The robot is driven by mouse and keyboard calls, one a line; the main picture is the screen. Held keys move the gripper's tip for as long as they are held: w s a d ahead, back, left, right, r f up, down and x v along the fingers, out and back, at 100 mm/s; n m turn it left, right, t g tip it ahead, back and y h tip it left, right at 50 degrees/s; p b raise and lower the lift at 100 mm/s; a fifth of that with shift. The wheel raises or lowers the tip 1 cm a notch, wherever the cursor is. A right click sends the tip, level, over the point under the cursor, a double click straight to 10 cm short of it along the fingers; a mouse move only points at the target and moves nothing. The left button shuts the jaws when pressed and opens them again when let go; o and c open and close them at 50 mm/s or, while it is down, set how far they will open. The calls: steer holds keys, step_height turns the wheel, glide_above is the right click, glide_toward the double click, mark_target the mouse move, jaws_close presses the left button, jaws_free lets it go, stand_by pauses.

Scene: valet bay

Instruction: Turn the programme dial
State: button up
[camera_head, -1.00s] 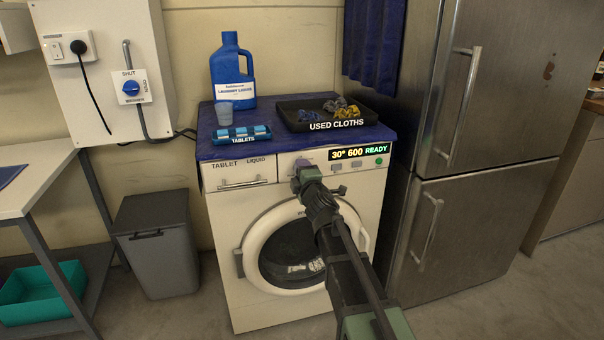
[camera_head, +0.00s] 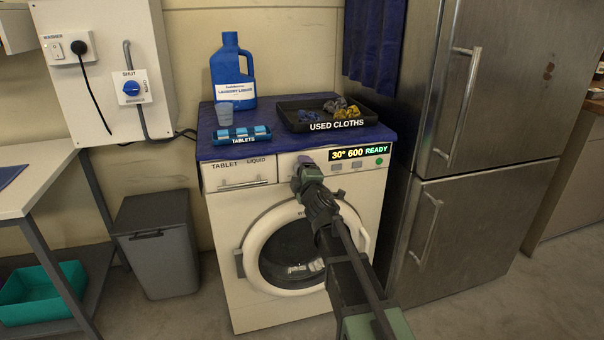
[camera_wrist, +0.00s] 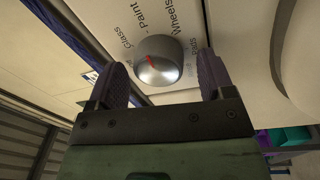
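The programme dial shows in the wrist view as a round silver knob (camera_wrist: 158,62) with a red pointer mark. Printed words such as "Glass", "Paint" and "Wheels" stand around it. My gripper (camera_wrist: 160,78) is open, with one finger on each side of the dial and gaps showing between the fingers and the knob. In the head view my gripper (camera_head: 303,170) is at the washing machine's (camera_head: 225,205) control panel and hides the dial. The display (camera_head: 359,153) reads "30° 600 READY".
On the blue-covered top stand a laundry liquid bottle (camera_head: 232,70), a cup (camera_head: 225,113), a tablets tray (camera_head: 241,139) and a black used-cloths tray (camera_head: 290,123). A steel fridge (camera_head: 490,110) stands close on the right, a grey bin (camera_head: 158,250) on the left.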

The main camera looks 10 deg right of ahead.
steer(key=shift+s, duration=0.1)
steer(key=s+d, duration=0.1)
steer(key=s, duration=0.9)
steer(key=shift+s+f+b, duration=0.25)
steer(key=shift+f+b, duration=0.15)
